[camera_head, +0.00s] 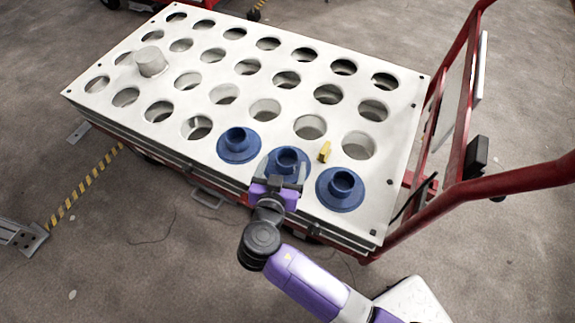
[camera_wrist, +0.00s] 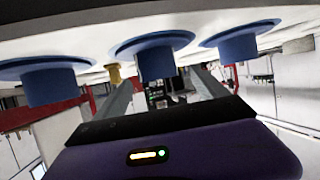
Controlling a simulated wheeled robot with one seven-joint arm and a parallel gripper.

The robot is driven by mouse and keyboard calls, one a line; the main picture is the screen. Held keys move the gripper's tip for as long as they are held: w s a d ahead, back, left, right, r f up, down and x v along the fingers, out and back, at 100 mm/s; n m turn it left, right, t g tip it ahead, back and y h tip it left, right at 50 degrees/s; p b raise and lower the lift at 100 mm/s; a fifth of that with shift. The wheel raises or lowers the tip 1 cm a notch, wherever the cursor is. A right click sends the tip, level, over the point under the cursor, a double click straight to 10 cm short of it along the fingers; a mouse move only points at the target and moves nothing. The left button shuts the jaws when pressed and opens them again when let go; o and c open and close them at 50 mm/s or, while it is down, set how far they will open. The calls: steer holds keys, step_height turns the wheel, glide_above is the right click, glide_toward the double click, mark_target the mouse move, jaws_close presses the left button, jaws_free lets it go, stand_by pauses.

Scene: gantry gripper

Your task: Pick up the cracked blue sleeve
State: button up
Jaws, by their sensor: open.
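Three blue flanged sleeves stand in the front row of the white perforated plate: a left one (camera_head: 239,146), a middle one (camera_head: 288,157) and a right one (camera_head: 341,189). No crack can be made out on any of them. My gripper (camera_head: 283,170) is open at the near side of the middle sleeve, its fingers pointing towards the collar. The wrist view appears inverted; the middle sleeve (camera_wrist: 156,60) shows there between the directions of my two fingers (camera_wrist: 162,85). I cannot tell whether they touch it.
The white plate (camera_head: 232,107) has rows of mostly empty holes. A small yellow piece (camera_head: 324,151) stands between the middle and right sleeves. A pale cylinder (camera_head: 151,61) stands at the far left. A red cart frame (camera_head: 459,140) rises along the right side.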

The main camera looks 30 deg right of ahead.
mark_target(289, 152)
steer(key=b+x, duration=0.2)
steer(key=x, duration=0.5)
steer(key=shift+d+f, duration=0.1)
steer(key=shift+f, duration=0.1)
steer(key=shift+r, duration=0.1)
steer(key=c, duration=1.7)
